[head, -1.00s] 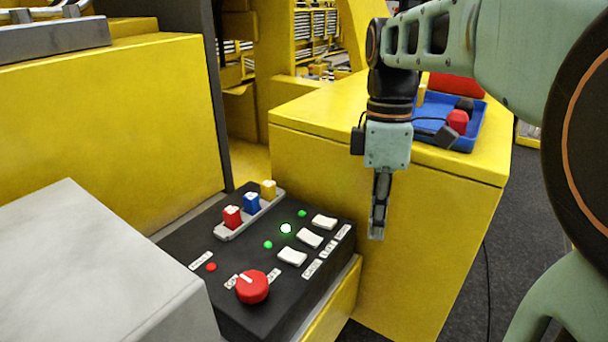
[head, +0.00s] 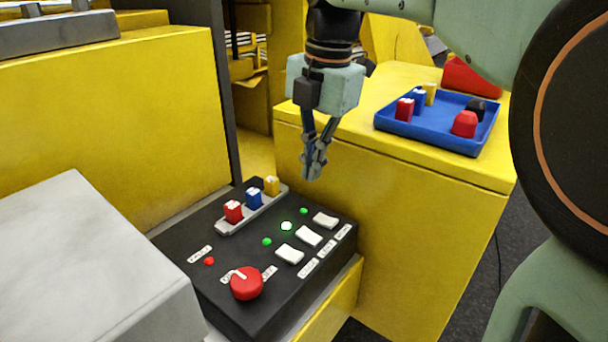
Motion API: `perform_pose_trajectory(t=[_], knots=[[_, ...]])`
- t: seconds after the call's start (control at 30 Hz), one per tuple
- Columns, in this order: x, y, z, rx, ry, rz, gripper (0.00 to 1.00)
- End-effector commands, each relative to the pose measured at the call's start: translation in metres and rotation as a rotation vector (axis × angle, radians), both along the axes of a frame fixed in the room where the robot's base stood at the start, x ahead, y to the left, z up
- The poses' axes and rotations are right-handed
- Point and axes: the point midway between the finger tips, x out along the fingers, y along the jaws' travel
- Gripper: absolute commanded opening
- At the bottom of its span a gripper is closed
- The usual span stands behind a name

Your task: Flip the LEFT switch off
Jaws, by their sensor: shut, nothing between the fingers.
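The black control panel (head: 222,302) sits low in the middle of the head view. Three white rocker switches stand in a row on its right side: the nearest, at the left end (head: 290,254), a middle one (head: 309,237) and a far one at the right end (head: 325,220). Green lights, one of them bright white-green (head: 286,226), lie beside the switches. My gripper (head: 313,174) is shut and empty, pointing down above the far edge of the panel, apart from the switches. The switch labels are too small to read.
A red knob (head: 246,284) and a red light (head: 209,261) are on the panel's near side. Red, blue and yellow blocks stand in a grey holder (head: 228,229) behind. A blue tray (head: 383,127) with blocks rests on the yellow cabinet (head: 420,220). A grey box (head: 80,260) stands left.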

Motion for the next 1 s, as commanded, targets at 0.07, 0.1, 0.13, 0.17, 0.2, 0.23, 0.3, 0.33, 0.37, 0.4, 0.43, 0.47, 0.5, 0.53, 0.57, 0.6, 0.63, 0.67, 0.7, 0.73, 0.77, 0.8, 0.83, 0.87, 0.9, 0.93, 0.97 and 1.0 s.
perform_pose_trajectory(t=[0.07, 0.1, 0.13, 0.17, 0.2, 0.23, 0.3, 0.33, 0.37, 0.4, 0.43, 0.47, 0.5, 0.53, 0.57, 0.6, 0.63, 0.67, 0.7, 0.73, 0.77, 0.8, 0.83, 0.87, 0.9, 0.93, 0.97, 1.0], knots=[[0.0, 0.0, -0.007, 0.0, 0.003, 0.0, 0.0], [0.0, 0.001, -0.012, -0.001, 0.004, -0.001, 0.0], [0.0, 0.001, -0.016, -0.001, 0.004, -0.001, 0.0], [0.0, 0.002, -0.021, -0.001, 0.005, -0.001, 0.0], [0.001, 0.002, -0.029, -0.001, 0.005, -0.001, 0.0], [0.001, 0.003, -0.035, -0.001, 0.006, -0.001, 0.0], [0.002, 0.005, -0.05, -0.001, 0.006, -0.001, 0.0], [0.003, 0.005, -0.056, -0.001, 0.006, -0.001, 0.0], [0.003, 0.006, -0.063, -0.001, 0.006, -0.001, 0.0], [0.004, 0.007, -0.072, -0.001, 0.006, -0.001, 0.0], [0.004, 0.007, -0.079, -0.002, 0.007, -0.001, 0.0], [0.005, 0.008, -0.084, -0.002, 0.006, -0.001, 0.0], [0.006, 0.008, -0.092, -0.001, 0.006, -0.001, 0.0], [0.006, 0.009, -0.098, -0.002, 0.006, -0.002, 0.0], [0.006, 0.009, -0.103, -0.001, 0.005, -0.002, 0.0], [0.007, 0.01, -0.109, -0.002, 0.006, -0.002, 0.0], [0.008, 0.011, -0.114, -0.001, 0.005, -0.002, 0.0], [0.008, 0.011, -0.118, -0.002, 0.006, -0.002, 0.0], [0.008, 0.012, -0.123, -0.002, 0.004, -0.002, 0.0], [0.009, 0.012, -0.126, -0.001, 0.004, -0.001, 0.0], [0.009, 0.012, -0.128, -0.001, 0.004, -0.001, 0.0], [0.009, 0.013, -0.131, -0.001, 0.002, -0.001, 0.0], [0.009, 0.013, -0.133, -0.001, 0.002, -0.001, 0.0], [0.009, 0.013, -0.135, -0.001, 0.002, -0.001, 0.0], [0.01, 0.013, -0.136, -0.001, 0.002, -0.001, 0.0], [0.01, 0.013, -0.137, -0.001, 0.002, -0.001, 0.0], [0.01, 0.013, -0.137, -0.001, 0.002, -0.001, 0.0], [0.01, 0.013, -0.138, 0.0, 0.001, -0.001, 0.0]])
